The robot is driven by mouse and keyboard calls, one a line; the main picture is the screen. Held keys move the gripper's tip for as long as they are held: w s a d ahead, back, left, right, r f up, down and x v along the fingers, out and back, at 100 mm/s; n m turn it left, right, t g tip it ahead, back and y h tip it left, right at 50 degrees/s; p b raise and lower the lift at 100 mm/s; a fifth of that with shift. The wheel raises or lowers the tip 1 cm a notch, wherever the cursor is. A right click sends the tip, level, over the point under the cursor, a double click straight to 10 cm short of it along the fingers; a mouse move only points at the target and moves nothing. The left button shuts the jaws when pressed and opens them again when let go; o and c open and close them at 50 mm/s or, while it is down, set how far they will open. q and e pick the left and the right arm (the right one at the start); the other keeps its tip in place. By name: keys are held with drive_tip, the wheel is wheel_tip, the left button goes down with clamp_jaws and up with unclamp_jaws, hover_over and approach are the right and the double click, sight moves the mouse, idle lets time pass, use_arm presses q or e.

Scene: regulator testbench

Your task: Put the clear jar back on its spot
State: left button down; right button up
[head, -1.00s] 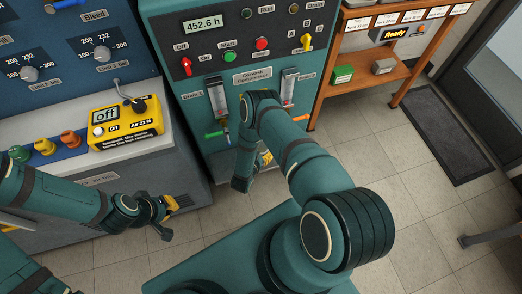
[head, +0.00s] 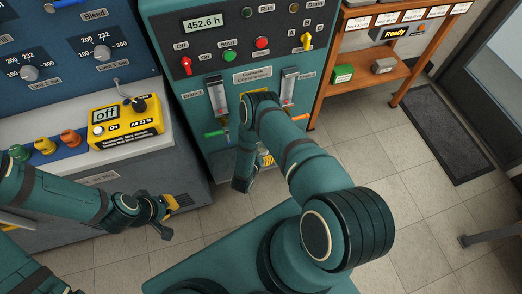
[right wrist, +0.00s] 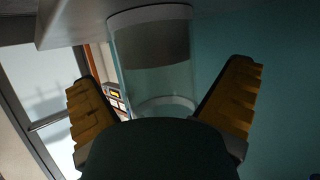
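The clear jar (right wrist: 152,70) shows in the right wrist view as an upright see-through cylinder with a pale rim at its lower end. Its upper part looks grey and reaches a pale surface at the top of the picture. My right gripper (right wrist: 165,78) is open, with one yellow-padded finger on each side of the jar and visible gaps between. I cannot tell how far the jar lies beyond the fingertips. In the head view my right arm hides the jar. My left gripper (head: 168,215) is open and empty in front of the grey bench, far from the jar.
The green compressor cabinet (head: 213,165) with its drain gauges stands before my right arm. A yellow meter box (head: 125,122) sits on the bench (head: 165,150) at left. A wooden shelf (head: 365,75) is at right.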

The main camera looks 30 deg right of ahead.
drive_tip(key=v, duration=1.2)
drive_tip(key=shift+w, duration=0.15)
drive_tip(key=w+a+r+n+g+y, duration=0.25)
drive_tip(key=w+a+r+y, duration=0.25)
drive_tip(key=r+y, duration=0.3)
drive_tip(key=s+a+r+n+g+y, duration=0.3)
drive_tip(key=s+r+n+y, duration=0.3)
drive_tip(key=s+r, duration=0.3)
drive_tip(key=shift+s+a+r+g+y, duration=0.35)
drive_tip(key=shift+s+a, duration=0.3)
drive_tip(key=shift+s, duration=0.25)
drive_tip(key=shift+n, duration=0.25)
